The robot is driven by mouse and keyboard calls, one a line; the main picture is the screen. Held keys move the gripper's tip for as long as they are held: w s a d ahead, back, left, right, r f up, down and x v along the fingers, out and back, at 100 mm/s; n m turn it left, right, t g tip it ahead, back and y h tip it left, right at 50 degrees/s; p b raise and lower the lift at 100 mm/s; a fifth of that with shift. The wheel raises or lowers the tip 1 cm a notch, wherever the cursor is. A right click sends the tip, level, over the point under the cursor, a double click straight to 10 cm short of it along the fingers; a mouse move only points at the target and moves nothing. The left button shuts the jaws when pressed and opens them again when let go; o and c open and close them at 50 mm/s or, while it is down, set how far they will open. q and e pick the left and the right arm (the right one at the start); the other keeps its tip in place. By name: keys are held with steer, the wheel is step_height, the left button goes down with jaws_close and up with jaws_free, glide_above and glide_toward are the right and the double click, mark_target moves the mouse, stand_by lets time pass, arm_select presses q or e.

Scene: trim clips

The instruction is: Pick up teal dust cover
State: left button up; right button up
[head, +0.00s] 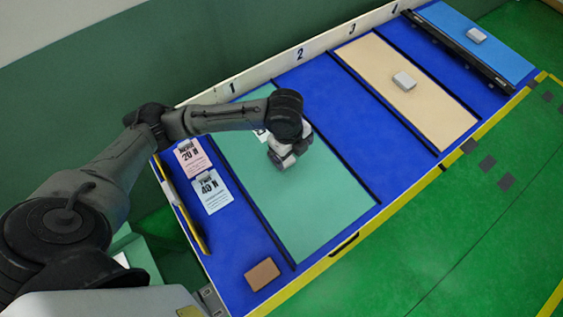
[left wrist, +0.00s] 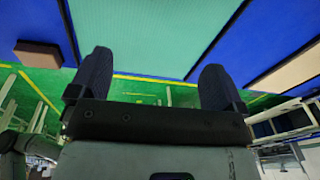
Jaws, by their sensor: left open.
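A large flat teal panel (head: 318,205), the clearest match for the teal dust cover, lies on the blue table between two dark strips. It also fills the top middle of the left wrist view (left wrist: 150,30). I cannot tell from these frames whether it is a separate cover or a mat. My left gripper (head: 285,157) is over the upper part of this panel, and my arm hides some of it. In the left wrist view the two dark fingers (left wrist: 155,78) are wide apart with nothing between them. My right gripper is not in view.
A brown block (head: 262,274) lies on the blue table (head: 235,245) near its front left corner. Pink (head: 192,156) and pale blue (head: 212,190) label cards lie left of the panel. A beige panel (head: 425,105) and a light blue panel (head: 455,25) each bear a small pale block.

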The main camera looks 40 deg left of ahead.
arm_select(q)
steer(key=w+a+f+m+y+b, duration=0.1)
steer(key=w+a+f+b, duration=0.15)
steer(key=a+b, duration=0.35)
steer(key=shift+g, duration=0.4)
steer(key=f, duration=0.2)
steer(key=f+b, duration=0.1)
steer(key=f, duration=0.1)
steer(key=f+b, duration=0.1)
steer(key=f, duration=0.1)
steer(key=shift+w+a+f, duration=0.15)
steer(key=shift+a+f, duration=0.1)
steer(key=shift+f, duration=0.7)
steer(key=shift+d+f+b, duration=0.1)
steer(key=shift+f+b, duration=1.4)
steer(key=shift+f, duration=1.15)
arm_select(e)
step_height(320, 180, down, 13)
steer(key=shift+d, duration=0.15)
arm_select(q)
steer(key=shift+c, duration=0.4)
